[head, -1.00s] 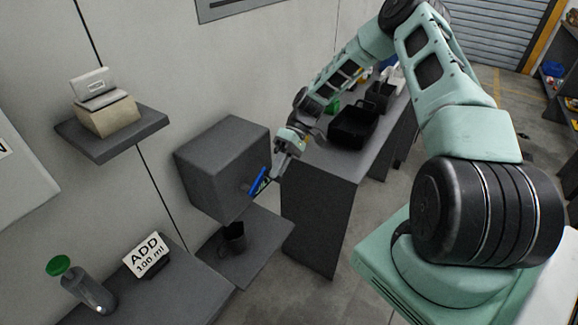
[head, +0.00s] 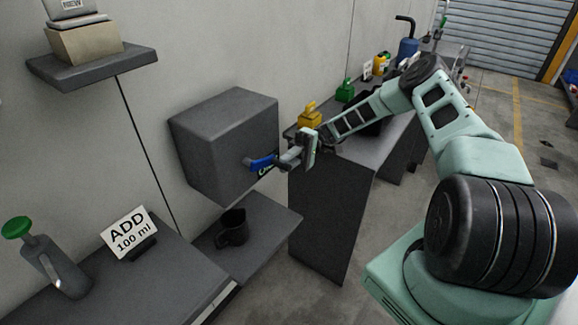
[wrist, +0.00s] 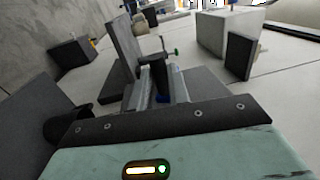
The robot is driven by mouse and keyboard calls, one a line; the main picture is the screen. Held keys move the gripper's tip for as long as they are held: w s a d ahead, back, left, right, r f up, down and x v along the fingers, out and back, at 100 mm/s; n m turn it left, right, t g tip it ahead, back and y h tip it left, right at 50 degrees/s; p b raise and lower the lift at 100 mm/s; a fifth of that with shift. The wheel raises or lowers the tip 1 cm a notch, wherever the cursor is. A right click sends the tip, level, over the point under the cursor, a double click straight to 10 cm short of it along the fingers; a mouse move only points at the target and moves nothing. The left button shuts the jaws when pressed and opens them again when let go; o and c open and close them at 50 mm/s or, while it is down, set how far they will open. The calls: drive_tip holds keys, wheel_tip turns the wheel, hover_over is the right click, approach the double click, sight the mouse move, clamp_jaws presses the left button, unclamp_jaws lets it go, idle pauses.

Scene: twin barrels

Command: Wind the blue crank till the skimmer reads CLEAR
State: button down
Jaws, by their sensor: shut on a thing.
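The blue crank (head: 262,162) sticks out from the front of a dark grey box, the skimmer (head: 222,135), on the wall. My gripper (head: 284,160) is shut on the crank's outer end.
A black jug (head: 233,228) stands on a low shelf under the box. An "ADD 100 ml" sign (head: 130,235) and a green-capped bottle (head: 52,262) are at the lower left. A bench (head: 330,215) with yellow and green containers stands to the right.

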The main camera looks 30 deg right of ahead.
drive_tip(key=shift+a+f+y+b, duration=0.15)
drive_tip(key=shift+f+y+b, duration=0.1)
drive_tip(key=shift+y+b, duration=0.15)
drive_tip(key=c, duration=1.3)
unclamp_jaws()
drive_tip(key=shift+b+v, duration=1.25)
drive_tip(key=shift+v, duration=2.5)
